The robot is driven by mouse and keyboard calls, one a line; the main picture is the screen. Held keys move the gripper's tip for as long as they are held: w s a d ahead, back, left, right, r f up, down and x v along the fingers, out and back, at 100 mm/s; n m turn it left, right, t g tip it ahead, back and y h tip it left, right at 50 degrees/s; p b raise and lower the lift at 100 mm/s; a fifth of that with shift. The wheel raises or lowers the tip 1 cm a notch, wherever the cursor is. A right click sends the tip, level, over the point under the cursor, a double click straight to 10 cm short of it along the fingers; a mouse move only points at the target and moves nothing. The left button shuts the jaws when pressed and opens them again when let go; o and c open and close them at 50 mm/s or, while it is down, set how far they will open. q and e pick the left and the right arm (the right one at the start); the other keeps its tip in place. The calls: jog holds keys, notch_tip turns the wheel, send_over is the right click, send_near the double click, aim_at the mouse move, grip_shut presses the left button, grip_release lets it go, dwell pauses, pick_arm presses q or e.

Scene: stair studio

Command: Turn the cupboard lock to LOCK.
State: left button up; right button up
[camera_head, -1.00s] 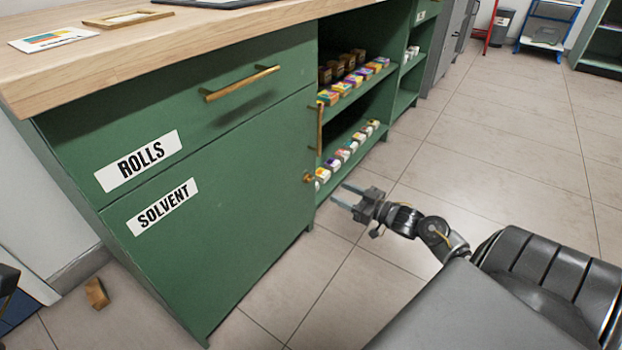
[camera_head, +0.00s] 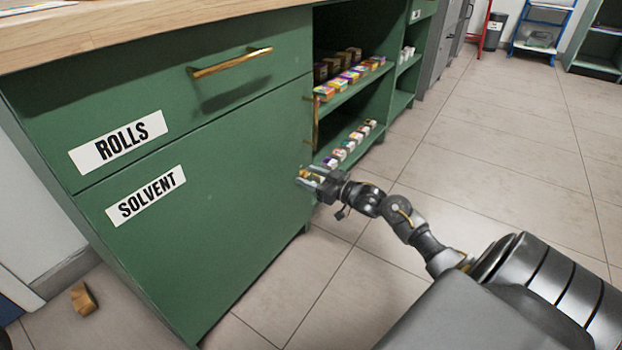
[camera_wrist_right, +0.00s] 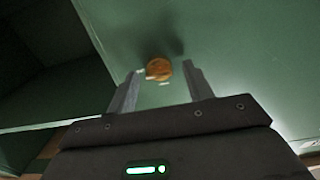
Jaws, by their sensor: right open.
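The green cupboard door labelled SOLVENT (camera_head: 215,225) is shut. Its lock is a small brass knob (camera_wrist_right: 158,69) near the door's right edge, with small pale marks beside it in the right wrist view. The marks are too blurred to read. My right gripper (camera_head: 305,175) is at the knob in the head view. In the right wrist view the gripper (camera_wrist_right: 160,85) is open, with its fingers on either side of the knob and slightly short of it or around it; I cannot tell contact. My left gripper is not in view.
A drawer labelled ROLLS (camera_head: 150,120) with a brass bar handle (camera_head: 230,63) is above the door. Open shelves with small boxes (camera_head: 345,80) stand to the right, with a vertical brass handle (camera_head: 315,122) near them. A wooden block (camera_head: 84,299) lies on the floor.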

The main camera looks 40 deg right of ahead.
jog(key=c, duration=1)
jog(key=shift+o, duration=0.2)
